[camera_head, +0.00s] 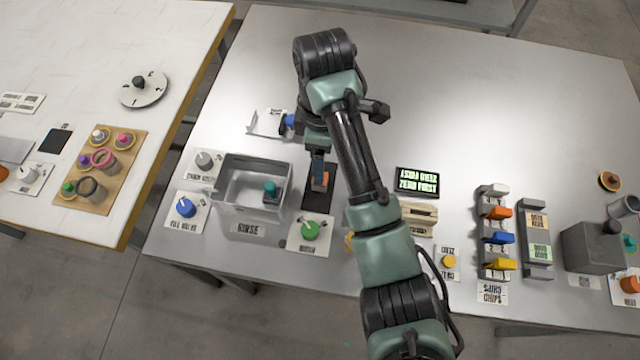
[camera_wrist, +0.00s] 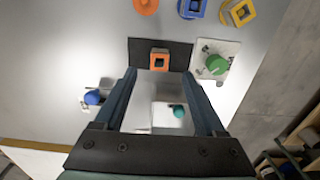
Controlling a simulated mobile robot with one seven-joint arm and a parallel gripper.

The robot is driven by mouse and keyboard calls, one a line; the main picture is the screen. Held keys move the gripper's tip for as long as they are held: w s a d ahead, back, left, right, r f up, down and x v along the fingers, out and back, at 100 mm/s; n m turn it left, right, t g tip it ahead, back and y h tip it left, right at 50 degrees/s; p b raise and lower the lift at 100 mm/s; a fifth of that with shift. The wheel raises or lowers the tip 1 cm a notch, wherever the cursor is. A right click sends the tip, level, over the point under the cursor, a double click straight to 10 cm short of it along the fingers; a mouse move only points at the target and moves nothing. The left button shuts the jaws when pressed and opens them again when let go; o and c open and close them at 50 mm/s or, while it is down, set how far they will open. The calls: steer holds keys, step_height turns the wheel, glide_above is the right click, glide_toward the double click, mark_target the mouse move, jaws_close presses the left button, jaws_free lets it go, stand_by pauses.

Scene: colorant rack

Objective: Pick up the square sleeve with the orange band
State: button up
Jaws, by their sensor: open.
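The square sleeve with the orange band (camera_wrist: 159,60) sits on a black mat (camera_wrist: 178,48) in the wrist view, with its square opening facing the camera. In the head view the sleeve (camera_head: 320,182) is partly hidden by my gripper (camera_head: 317,168), on the dark mat (camera_head: 317,202) right of the rinse basin. In the wrist view my gripper (camera_wrist: 159,74) is open and empty, its two fingers apart. The sleeve appears between and just beyond the fingertips. I cannot tell the height between them.
The rinse basin (camera_head: 231,205), with a teal-topped piece (camera_head: 270,188) inside, stands left of the mat. A green knob (camera_head: 310,230) is close by. Blue (camera_wrist: 192,7) and yellow (camera_wrist: 238,12) square pieces lie beyond the mat. A rack (camera_head: 490,270) holds coloured pieces at right.

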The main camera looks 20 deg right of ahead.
step_height(320, 180, down, 3)
steer(key=shift+r+b, duration=0.1)
steer(key=shift+b, duration=0.4)
steer(key=shift+w+a+f, duration=0.1)
steer(key=shift+f, duration=2.5)
jaws_close()
